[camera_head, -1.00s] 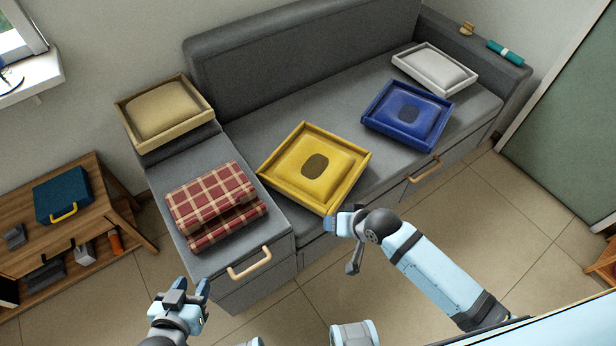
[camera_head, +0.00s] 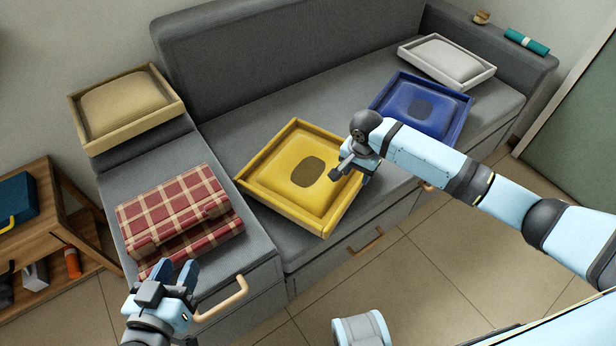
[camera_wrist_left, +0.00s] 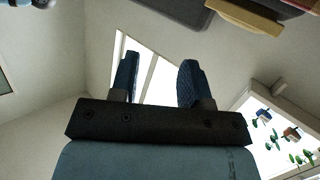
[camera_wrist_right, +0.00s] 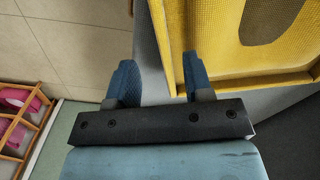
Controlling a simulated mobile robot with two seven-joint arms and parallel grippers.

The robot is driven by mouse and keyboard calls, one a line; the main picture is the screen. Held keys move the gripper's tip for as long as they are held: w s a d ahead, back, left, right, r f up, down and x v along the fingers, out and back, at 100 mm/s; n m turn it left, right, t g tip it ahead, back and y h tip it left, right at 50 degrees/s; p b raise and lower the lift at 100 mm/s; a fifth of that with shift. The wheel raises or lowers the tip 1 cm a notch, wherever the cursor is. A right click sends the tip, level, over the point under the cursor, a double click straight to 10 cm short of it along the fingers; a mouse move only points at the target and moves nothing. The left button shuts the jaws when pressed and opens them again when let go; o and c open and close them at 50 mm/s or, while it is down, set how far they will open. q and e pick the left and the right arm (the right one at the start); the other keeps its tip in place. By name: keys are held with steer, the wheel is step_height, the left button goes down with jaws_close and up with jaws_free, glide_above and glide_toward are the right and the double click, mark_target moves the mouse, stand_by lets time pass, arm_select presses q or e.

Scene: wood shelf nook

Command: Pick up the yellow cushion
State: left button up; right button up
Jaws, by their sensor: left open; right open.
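The yellow cushion (camera_head: 285,180) is square, with a raised rim and a dark oval patch in its middle. It lies on the grey sofa seat in the head view. My right gripper (camera_head: 340,172) is open at the cushion's right side and covers part of that edge. In the right wrist view the yellow cushion (camera_wrist_right: 220,40) fills the upper right. There the rim lies by the right finger of my right gripper (camera_wrist_right: 158,82); I cannot tell whether they touch. My left gripper (camera_head: 178,275) is open and empty, in front of the plaid blanket. It also shows in the left wrist view (camera_wrist_left: 160,80).
A folded red plaid blanket (camera_head: 175,210) lies left of the cushion. A tan cushion (camera_head: 128,105) is at the back left. A blue cushion (camera_head: 425,103) and a white one (camera_head: 447,60) lie to the right. A wooden shelf (camera_head: 55,225) stands at the left.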

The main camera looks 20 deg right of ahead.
mark_target(354, 190)
step_height(354, 190, down, 4)
steer(key=shift+r+b, duration=0.25)
steer(key=shift+b, duration=0.3)
step_height(354, 190, down, 4)
steer(key=shift+r+b, duration=0.2)
steer(key=shift+b, duration=0.85)
steer(key=shift+f, duration=0.4)
arm_select(q)
step_height(354, 190, up, 7)
steer(key=d+t+h, duration=0.2)
steer(key=t+h, duration=0.1)
steer(key=shift+w+d, duration=0.35)
arm_select(e)
jaws_close()
arm_select(q)
steer(key=shift+f, duration=0.1)
